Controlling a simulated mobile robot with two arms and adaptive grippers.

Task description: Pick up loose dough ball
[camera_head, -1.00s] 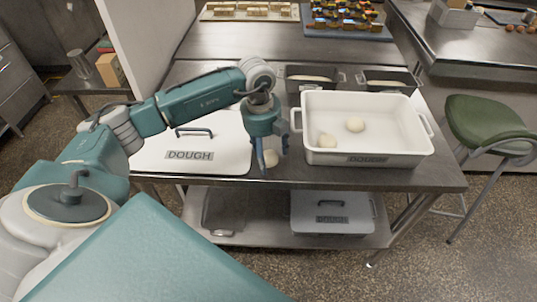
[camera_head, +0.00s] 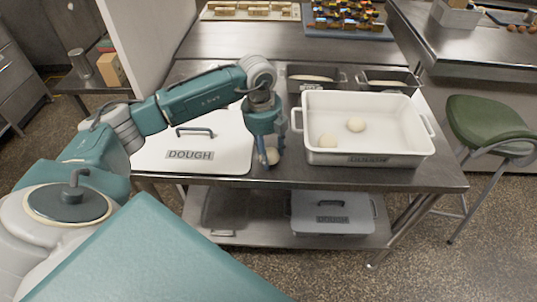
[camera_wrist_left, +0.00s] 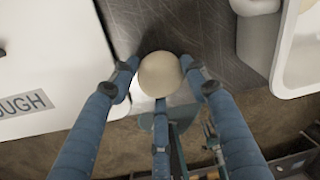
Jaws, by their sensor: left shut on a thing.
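The loose dough ball (camera_head: 272,157) is small, round and cream-coloured, near the front edge of the steel table between the DOUGH lid and the white bin. My left gripper (camera_head: 268,152) points down over it, with its blue fingers shut around the ball. In the left wrist view the dough ball (camera_wrist_left: 160,74) sits between the fingertips of the gripper (camera_wrist_left: 161,80). The fingers hide part of it in the head view. I cannot tell whether the ball is clear of the table. My right gripper is not in view.
The white bin (camera_head: 418,148) on the right holds two dough balls. The white DOUGH lid (camera_head: 215,155) lies flat on the left. Two dark loaf pans (camera_head: 310,84) stand behind the bin. A green stool (camera_head: 487,120) is at the right. A lidded container (camera_head: 332,215) sits on the lower shelf.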

